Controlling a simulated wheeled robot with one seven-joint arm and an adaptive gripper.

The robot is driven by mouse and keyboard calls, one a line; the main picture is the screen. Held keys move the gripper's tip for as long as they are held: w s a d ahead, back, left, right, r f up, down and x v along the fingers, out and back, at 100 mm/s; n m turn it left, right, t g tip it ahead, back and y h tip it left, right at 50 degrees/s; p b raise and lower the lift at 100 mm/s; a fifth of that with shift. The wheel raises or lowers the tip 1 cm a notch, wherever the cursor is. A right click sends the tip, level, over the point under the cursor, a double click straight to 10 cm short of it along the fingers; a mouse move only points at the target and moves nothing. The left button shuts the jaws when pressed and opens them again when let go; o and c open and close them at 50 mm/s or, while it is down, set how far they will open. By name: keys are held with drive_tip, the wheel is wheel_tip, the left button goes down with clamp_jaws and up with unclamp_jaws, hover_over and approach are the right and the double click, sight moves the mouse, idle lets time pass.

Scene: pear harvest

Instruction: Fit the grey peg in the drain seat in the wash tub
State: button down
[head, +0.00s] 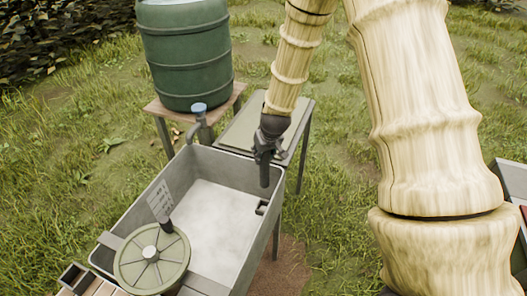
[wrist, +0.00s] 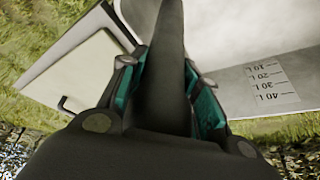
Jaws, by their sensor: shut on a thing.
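My gripper (head: 266,152) is shut on the dark grey peg (head: 264,176), which points down near the right wall of the grey wash tub (head: 252,236). In the wrist view the peg (wrist: 168,75) runs lengthwise between the teal-lined fingers of my gripper (wrist: 168,92). A small dark bracket-like fitting (head: 262,208), perhaps the drain seat, shows at the tub's right side, just below the peg tip in the picture. The peg looks apart from it, but I cannot tell the height between them.
A green barrel (head: 187,55) stands on a wooden stand behind the tub, with a blue-topped tap (head: 199,110). A round green lid-like wheel (head: 151,258) covers the tub's front left. A side table (head: 240,127) adjoins the far end. Litre marks (wrist: 268,82) show on a tub wall.

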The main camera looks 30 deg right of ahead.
sight(263, 177)
drive_tip(key=shift+f+b, duration=2.9)
drive_tip(key=shift+f, duration=3)
drive_tip(key=shift+s+a+p, duration=0.1)
drive_tip(key=shift+p, duration=0.2)
drive_tip(key=shift+f+b, duration=1)
drive_tip(key=shift+f, duration=1.2)
